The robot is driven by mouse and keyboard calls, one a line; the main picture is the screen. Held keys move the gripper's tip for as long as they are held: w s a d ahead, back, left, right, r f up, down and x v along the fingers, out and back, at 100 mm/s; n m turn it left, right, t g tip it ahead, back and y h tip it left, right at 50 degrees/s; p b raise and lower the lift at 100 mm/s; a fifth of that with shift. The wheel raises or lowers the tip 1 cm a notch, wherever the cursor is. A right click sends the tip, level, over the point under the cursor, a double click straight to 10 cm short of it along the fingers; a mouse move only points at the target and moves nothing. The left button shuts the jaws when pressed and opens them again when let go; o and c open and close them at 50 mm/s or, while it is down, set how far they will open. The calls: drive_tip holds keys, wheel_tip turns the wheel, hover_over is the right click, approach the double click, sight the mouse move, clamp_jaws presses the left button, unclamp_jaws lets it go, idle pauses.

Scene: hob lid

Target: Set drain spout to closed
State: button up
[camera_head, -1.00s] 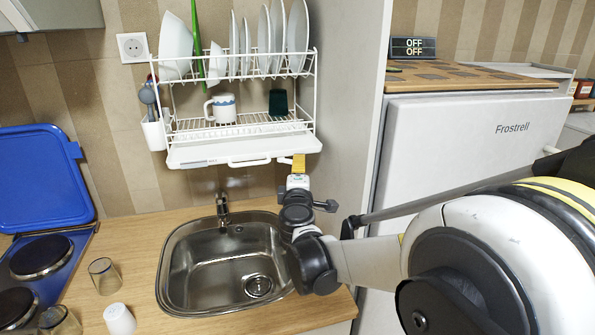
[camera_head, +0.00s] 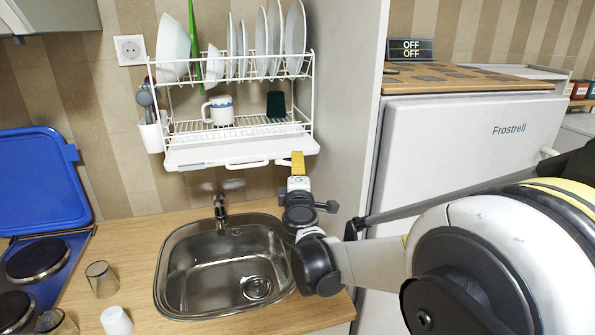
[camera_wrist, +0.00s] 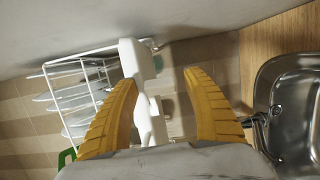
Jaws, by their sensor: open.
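The white dish rack's drip tray (camera_head: 215,154) hangs on the wall above the sink. A white spout-like piece (camera_head: 247,164) sticks out under its front edge; I take it for the drain spout, but cannot tell its setting. My gripper (camera_head: 298,160) is at the tray's right end, its yellow fingers pointing up. In the wrist view my gripper (camera_wrist: 160,78) is open, with the two yellow fingers wide apart. The white tray (camera_wrist: 140,75) shows edge-on between and beyond them, with small white parts along it. I see no clear contact.
The metal sink (camera_head: 205,268) and tap (camera_head: 221,209) lie below. The rack holds plates (camera_head: 270,40), a mug (camera_head: 218,109) and a green item. A grey side panel (camera_head: 345,110) stands close right of my gripper. Glasses (camera_head: 101,278) and a blue hob lid (camera_head: 40,180) are at left.

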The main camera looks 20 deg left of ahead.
drive_tip(key=v, duration=1.2)
